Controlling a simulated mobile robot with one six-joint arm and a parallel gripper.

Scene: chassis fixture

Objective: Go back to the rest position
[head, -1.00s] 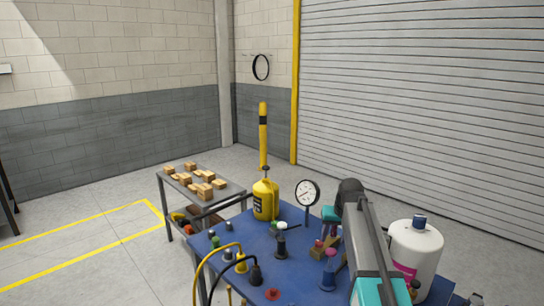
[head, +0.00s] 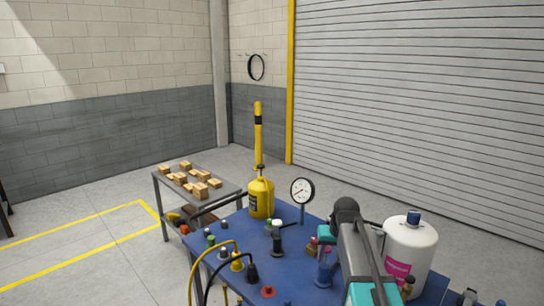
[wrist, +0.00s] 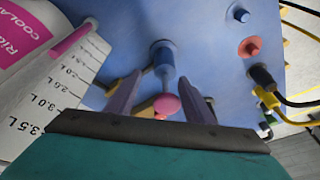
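My gripper (wrist: 161,76) is open in the wrist view, with its two dark fingers apart. A pink ball knob (wrist: 167,104) on a blue post (wrist: 163,57) shows between the fingers, with visible gaps on both sides. I cannot tell its exact depth relative to the fingertips. In the head view my grey and teal arm reaches over the right part of the blue table (head: 232,258). The blue post (head: 325,272) stands just left of it there, and my arm partly covers that area. The fingers are hidden in the head view.
A white coolant container (head: 411,248) stands close to my arm's right. A dial gauge (head: 302,191), a yellow bottle (head: 261,198), a red button (head: 268,291) and cabled plugs (head: 251,272) crowd the table. A cart with wooden blocks (head: 200,190) stands behind left. Open floor lies left.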

